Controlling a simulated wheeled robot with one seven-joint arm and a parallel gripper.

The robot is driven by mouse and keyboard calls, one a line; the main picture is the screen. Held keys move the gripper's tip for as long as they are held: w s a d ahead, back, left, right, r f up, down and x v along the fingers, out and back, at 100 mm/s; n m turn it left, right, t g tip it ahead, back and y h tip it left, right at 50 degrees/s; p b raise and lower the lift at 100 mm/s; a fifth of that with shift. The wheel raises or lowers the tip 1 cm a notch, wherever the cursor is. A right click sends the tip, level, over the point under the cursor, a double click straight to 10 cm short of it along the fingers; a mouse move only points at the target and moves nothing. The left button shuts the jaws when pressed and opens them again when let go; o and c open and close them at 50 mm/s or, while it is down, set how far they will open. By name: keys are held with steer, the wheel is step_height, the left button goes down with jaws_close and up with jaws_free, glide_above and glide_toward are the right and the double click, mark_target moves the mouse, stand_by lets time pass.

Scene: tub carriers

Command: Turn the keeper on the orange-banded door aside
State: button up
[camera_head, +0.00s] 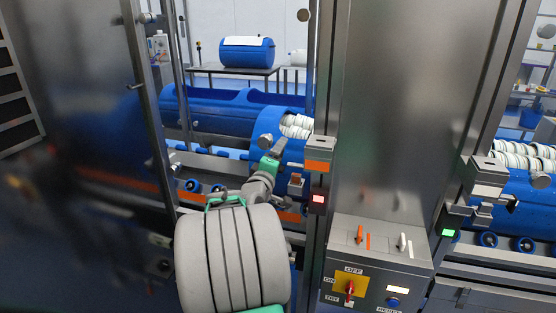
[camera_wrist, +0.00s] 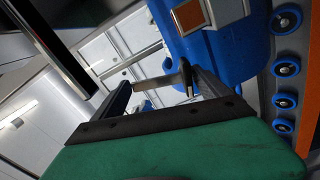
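The orange-banded latch box (camera_head: 319,165) sits on the post at the edge of the left door. Its orange face also shows at the top of the wrist view (camera_wrist: 188,15). A small metal piece (camera_head: 296,181), which may be the keeper, shows just below and left of the box. My gripper (camera_head: 277,150) is just left of the box, in front of a blue tub. In the wrist view its two dark fingers (camera_wrist: 155,77) stand apart, with a thin pale bar visible between or behind their tips. I cannot tell whether they touch anything.
A similar white-banded box (camera_head: 488,190) is on the right door. A control panel (camera_head: 376,262) with orange and white levers and a red knob stands between the doors. Blue tubs (camera_head: 215,115) with white rolls lie behind. A red lamp (camera_head: 318,199) is under the orange-banded box.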

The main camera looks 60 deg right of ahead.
steer(key=shift+o, duration=0.8)
steer(key=shift+f, duration=0.1)
